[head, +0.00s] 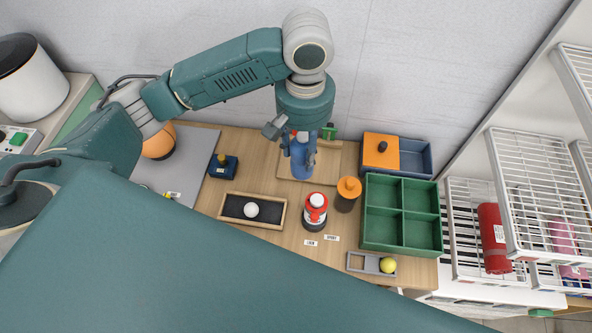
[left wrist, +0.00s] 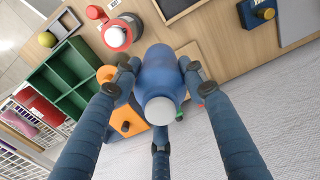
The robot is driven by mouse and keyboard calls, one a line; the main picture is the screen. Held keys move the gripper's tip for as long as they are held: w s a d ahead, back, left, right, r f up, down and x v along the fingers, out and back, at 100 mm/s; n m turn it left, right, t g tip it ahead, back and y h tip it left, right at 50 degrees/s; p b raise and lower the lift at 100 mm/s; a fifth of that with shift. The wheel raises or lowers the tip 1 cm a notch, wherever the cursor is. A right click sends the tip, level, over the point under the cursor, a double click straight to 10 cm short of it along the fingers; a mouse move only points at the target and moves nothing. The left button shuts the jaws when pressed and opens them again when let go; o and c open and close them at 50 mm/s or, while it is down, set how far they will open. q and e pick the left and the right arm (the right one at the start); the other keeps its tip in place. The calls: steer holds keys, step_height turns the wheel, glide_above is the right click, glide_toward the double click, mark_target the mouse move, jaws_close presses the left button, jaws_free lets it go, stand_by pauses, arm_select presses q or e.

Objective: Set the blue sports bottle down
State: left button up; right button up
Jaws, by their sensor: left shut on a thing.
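The blue sports bottle (head: 301,165) is in my left gripper (head: 301,142), over a shallow wooden tray (head: 328,171) at the back middle of the table. In the left wrist view the blue bottle (left wrist: 158,72) has a pale round end facing the camera. The fingers of my left gripper (left wrist: 159,78) close around its sides. The bottle looks roughly upright. I cannot tell whether its bottom touches the tray. My right gripper does not show.
A red-topped bottle (head: 315,208) and an orange-lidded dark jar (head: 347,194) stand in front of the tray. Right of it are an orange box (head: 380,151) and a green divided box (head: 402,247). A black-floored tray (head: 236,206) with a white ball lies front left.

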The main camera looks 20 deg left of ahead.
arm_select(q)
step_height(320, 180, down, 13)
steer(key=shift+w, duration=0.1)
stand_by(0.3)
steer(key=shift+p, duration=0.3)
steer(key=o, duration=1.3)
steer(key=shift+f, duration=0.15)
steer(key=shift+c, duration=0.2)
